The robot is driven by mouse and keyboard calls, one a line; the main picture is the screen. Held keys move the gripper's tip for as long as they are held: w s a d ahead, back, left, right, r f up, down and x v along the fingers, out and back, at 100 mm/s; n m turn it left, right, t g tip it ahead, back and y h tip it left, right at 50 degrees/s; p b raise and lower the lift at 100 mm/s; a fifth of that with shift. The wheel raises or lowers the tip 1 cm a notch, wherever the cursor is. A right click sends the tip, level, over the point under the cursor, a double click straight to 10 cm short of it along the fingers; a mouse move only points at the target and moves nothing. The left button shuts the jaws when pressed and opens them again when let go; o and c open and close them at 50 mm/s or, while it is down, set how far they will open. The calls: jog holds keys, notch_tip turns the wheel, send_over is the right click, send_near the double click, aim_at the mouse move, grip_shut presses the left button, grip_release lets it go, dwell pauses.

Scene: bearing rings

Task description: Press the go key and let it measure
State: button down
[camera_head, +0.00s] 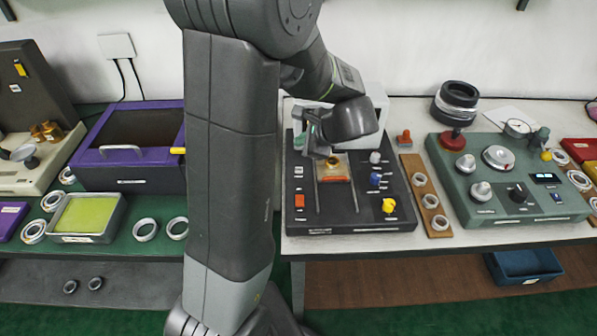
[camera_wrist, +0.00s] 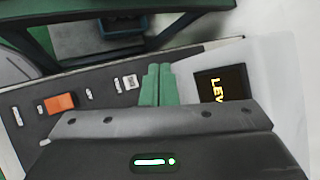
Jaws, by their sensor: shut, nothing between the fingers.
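A black instrument panel (camera_head: 350,217) lies on the white bench in the middle of the head view. It has an orange key (camera_head: 299,201) at its left and a small white key (camera_head: 298,170) above that. The wrist view also shows the orange key (camera_wrist: 60,103) and the white key (camera_wrist: 131,81). Labels are too small to read, so I cannot tell which is the go key. My gripper (camera_head: 314,136) is over the panel's back left part. Its green fingers (camera_wrist: 157,84) are shut and empty, beside the white key; contact cannot be told. A dark display (camera_wrist: 222,86) shows amber letters "LEV", partly hidden.
A wooden strip with rings (camera_head: 424,190) and a green console (camera_head: 500,208) stand to the right. My arm hides the bench's left end.

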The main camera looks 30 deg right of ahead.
aim_at(302, 171)
notch_tip(302, 171, down, 7)
jog(key=b, duration=0.5)
jog(key=shift+f, duration=0.1)
dwell(1.7)
jog(key=shift+f+b, duration=0.4)
jog(key=shift+b, duration=0.05)
jog(key=shift+f, duration=0.35)
dwell(0.3)
dwell(0.4)
jog(key=shift+r+p, duration=0.35)
jog(key=shift+r, duration=0.45)
notch_tip(302, 171, up, 5)
jog(key=p, duration=0.4)
